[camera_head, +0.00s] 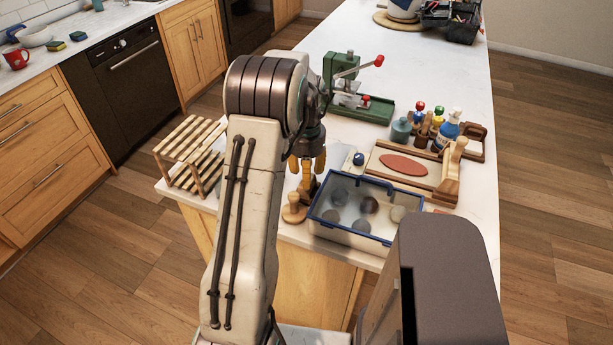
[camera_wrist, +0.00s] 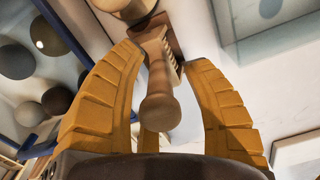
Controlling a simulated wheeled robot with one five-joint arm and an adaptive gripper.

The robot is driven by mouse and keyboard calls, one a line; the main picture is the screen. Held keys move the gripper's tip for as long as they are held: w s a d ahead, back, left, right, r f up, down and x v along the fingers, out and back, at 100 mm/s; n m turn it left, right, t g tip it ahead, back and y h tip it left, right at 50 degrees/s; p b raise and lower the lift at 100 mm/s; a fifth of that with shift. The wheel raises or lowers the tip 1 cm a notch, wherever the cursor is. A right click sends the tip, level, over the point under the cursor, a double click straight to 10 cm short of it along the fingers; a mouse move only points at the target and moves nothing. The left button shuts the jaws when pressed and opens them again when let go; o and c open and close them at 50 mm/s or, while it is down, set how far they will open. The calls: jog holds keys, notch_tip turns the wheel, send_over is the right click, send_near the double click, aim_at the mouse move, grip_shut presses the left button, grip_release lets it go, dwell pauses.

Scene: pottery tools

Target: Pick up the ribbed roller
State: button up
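The wooden tool with a ribbed edge, which I take to be the ribbed roller (camera_wrist: 160,100), stands between my fingers in the wrist view. Its rounded handle end points toward the camera, and its ribs show farther down. In the head view a brown piece of it (camera_head: 306,185) shows just below my gripper (camera_head: 306,168). In the wrist view my gripper (camera_wrist: 163,58) is open, with orange fingers left and right of the tool and visible gaps on both sides. The tool's lower end is partly hidden in the head view.
A blue-rimmed bin (camera_head: 345,232) with several balls stands close to the right. A wooden knobbed stamp (camera_head: 293,211) is close by on the left. A slatted wooden rack (camera_head: 190,150), a board with red clay (camera_head: 403,165) and a green press (camera_head: 360,107) stand around.

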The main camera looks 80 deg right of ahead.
grip_shut()
dwell(0.4)
jog(key=shift+r, duration=0.1)
jog(key=shift+d+r, duration=0.1)
jog(key=shift+r, duration=0.25)
notch_tip(320, 180, up, 4)
jog(key=shift+f+b, duration=0.25)
jog(key=shift+b, duration=0.15)
jog(key=s+d+r+p, duration=0.4)
jog(key=s+d+r, duration=0.1)
jog(key=d, duration=0.4)
jog(key=shift+s+d+r, duration=0.35)
jog(key=shift+r, duration=0.45)
